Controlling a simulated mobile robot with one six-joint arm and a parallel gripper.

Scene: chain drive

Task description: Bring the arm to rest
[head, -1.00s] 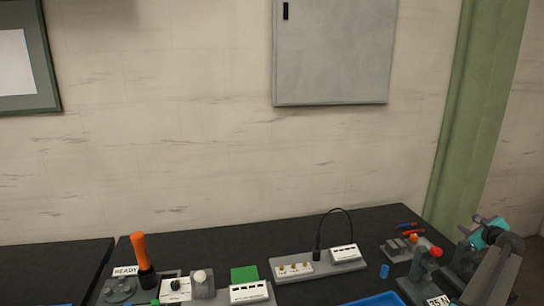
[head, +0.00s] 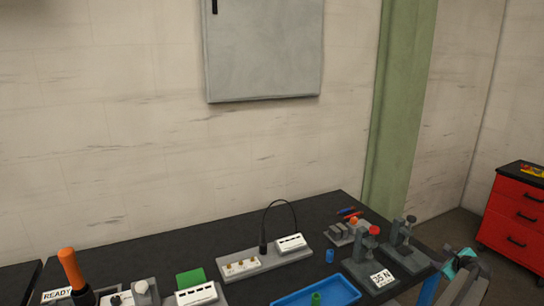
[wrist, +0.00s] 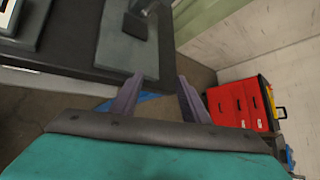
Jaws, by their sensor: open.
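My gripper (wrist: 160,94) shows in the wrist view with its two dark fingers spread apart and nothing between them. It points past the bench edge toward the floor. In the head view, my arm shows at the lower right, with a teal part of it beside the bench's right end. The gripper's fingers are hard to make out there. The black bench top (head: 140,250) lies to the left of the arm, and I see no contact between them.
Grey clamp-like stands (head: 404,243), one with a "35 N" label, stand at the bench's right end. A blue tray (head: 280,299) holds a green piece. A red drawer cabinet (head: 512,215) stands at the far right. Open floor lies between bench and cabinet.

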